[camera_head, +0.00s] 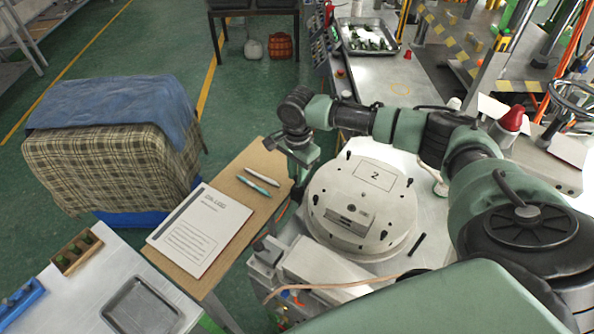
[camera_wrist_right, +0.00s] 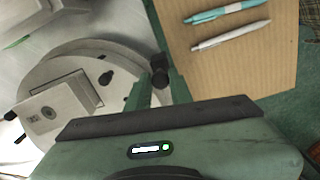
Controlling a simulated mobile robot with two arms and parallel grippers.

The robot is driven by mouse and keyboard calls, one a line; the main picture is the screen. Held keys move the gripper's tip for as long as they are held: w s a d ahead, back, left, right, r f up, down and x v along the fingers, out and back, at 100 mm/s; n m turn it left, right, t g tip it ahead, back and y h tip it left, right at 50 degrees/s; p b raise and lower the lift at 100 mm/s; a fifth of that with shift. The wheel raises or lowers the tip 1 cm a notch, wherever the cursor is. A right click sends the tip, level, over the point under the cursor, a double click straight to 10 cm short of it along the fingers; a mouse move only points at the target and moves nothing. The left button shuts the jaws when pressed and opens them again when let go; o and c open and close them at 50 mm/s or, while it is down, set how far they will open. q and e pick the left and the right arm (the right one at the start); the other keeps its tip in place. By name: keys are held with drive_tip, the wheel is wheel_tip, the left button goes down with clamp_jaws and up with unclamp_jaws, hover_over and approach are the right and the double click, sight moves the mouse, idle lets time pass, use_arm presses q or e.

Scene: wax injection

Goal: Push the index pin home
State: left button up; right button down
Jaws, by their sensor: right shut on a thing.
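The white round fixture (camera_head: 345,240) stands on the bench, with a disc marked 2 and several black knobs on it. My right gripper (camera_head: 298,172) is at its upper left edge, reached over by my arm from the right. In the right wrist view my right gripper (camera_wrist_right: 167,84) is shut on a small dark knob (camera_wrist_right: 159,66), which looks like the index pin. The knob is beside the disc's rim. How far it is seated is hidden by the fingers. My left gripper is not in view.
A wooden board (camera_head: 232,183) left of the fixture holds a notebook (camera_head: 201,230) and two pens (camera_head: 257,186). A short black rod (camera_head: 417,245) lies right of the fixture. A metal tray (camera_head: 140,308) is at lower left. A tray of green parts (camera_head: 366,38) stands farther back.

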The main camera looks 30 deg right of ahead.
drive_tip(key=shift+s+d+f, duration=0.1)
drive_tip(key=shift+d+f, duration=0.1)
drive_tip(key=shift+f, duration=0.1)
drive_tip(key=c, duration=1.5)
unclamp_jaws()
drive_tip(key=shift+o, duration=1.2)
drive_tip(key=shift+f, duration=0.1)
drive_tip(key=shift+w+d, duration=0.15)
drive_tip(key=shift+w, duration=0.05)
drive_tip(key=shift+r, duration=0.25)
wheel_tip(320, 180, up, 7)
drive_tip(key=shift+f+b, duration=0.15)
drive_tip(key=shift+b, duration=1.1)
drive_tip(key=shift+r, duration=0.3)
